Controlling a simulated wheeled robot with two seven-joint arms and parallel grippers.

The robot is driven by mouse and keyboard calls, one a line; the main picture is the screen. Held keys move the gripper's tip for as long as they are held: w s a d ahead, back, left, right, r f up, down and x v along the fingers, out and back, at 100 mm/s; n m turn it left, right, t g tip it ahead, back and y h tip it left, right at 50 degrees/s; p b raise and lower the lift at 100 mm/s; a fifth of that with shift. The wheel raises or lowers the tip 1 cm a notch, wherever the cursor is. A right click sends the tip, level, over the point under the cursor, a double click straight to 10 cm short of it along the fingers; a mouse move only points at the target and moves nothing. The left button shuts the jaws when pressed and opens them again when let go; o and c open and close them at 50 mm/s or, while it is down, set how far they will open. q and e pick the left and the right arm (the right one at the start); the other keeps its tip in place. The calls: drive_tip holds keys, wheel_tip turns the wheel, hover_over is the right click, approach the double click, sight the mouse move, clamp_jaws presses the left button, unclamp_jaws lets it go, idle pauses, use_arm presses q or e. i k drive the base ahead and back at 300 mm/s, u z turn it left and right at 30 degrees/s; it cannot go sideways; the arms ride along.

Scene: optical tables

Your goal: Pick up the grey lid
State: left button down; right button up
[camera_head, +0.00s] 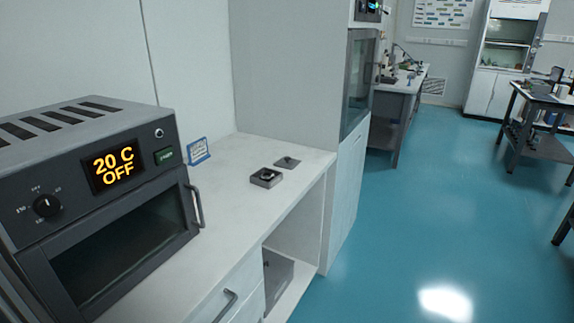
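A flat grey lid (287,162) with a small dark knob on top lies on the white counter, near its far right edge. A small open grey box (266,178) with something dark and light inside stands just in front of it, to the left. The lid and box look close together but apart. Neither of my grippers shows in the head view.
A dark oven (110,170) reading "20 C OFF" stands at the left of the white counter (238,205), with a small blue sign (197,151) behind it. A tall grey cabinet (290,70) bounds the counter's far end. Blue floor (440,220) is clear at right.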

sight(288, 163)
drive_tip(key=z, duration=1.25)
drive_tip(key=i, duration=2.2)
drive_tip(key=u, duration=3)
